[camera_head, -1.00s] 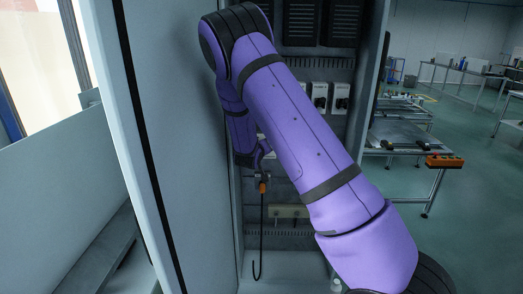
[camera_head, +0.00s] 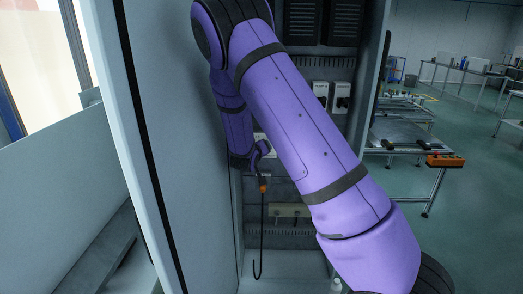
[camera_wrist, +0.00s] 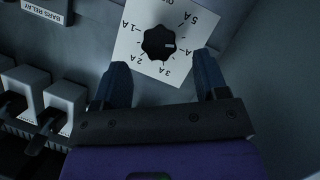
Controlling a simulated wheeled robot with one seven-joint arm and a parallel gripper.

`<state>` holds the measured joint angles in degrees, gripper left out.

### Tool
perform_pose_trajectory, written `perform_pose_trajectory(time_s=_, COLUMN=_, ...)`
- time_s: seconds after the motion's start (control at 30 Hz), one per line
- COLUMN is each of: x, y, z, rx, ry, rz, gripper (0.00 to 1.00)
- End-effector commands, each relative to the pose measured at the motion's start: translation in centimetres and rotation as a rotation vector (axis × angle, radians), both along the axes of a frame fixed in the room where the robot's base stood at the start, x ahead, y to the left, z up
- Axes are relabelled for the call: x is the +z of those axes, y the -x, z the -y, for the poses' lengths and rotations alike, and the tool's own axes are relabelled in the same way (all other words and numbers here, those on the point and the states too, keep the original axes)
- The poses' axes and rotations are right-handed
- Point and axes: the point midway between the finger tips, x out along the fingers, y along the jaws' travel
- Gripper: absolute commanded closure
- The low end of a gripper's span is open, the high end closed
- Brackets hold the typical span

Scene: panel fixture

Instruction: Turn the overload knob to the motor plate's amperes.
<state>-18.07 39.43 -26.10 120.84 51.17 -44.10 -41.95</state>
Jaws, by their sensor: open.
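The overload knob (camera_wrist: 158,43) is black and ribbed, on a white dial plate (camera_wrist: 128,46) in the wrist view. The dial's ampere marks appear upside down: 1A, 2A, 3A and 5A are readable, and one between 3A and 5A is partly covered. The knob's pale pointer mark faces right, towards that partly covered mark. My gripper (camera_wrist: 162,78) is open and empty, its two dark fingers apart just below the knob in the picture, one on each side. I cannot tell whether they touch the plate. In the head view my arm hides the knob. No motor plate can be made out.
White block devices (camera_wrist: 65,100) stand left of the gripper in the wrist view, near a label reading BARS RELAY (camera_wrist: 45,12). In the head view a black hook with an orange part (camera_head: 262,235) hangs inside the cabinet. The cabinet's left wall (camera_head: 185,150) is close to my arm.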

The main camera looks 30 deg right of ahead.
Motion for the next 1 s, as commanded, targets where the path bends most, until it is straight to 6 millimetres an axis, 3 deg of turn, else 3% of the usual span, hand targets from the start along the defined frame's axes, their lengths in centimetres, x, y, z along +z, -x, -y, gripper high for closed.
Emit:
perform_pose_trajectory(time_s=0.2, x=1.3, y=2.6, z=-2.8, rx=0.002, ry=-0.001, rz=0.001, gripper=0.33)
perform_pose_trajectory(time_s=0.4, x=1.9, y=3.9, z=-4.2, rx=0.001, ry=-0.001, rz=-0.002, gripper=0.33)
perform_pose_trajectory(time_s=0.87, x=1.9, y=4.2, z=-4.5, rx=0.000, ry=-0.001, rz=0.001, gripper=0.33)
perform_pose_trajectory(time_s=1.0, x=1.7, y=4.2, z=-5.4, rx=0.001, ry=-0.006, rz=0.019, gripper=0.33)
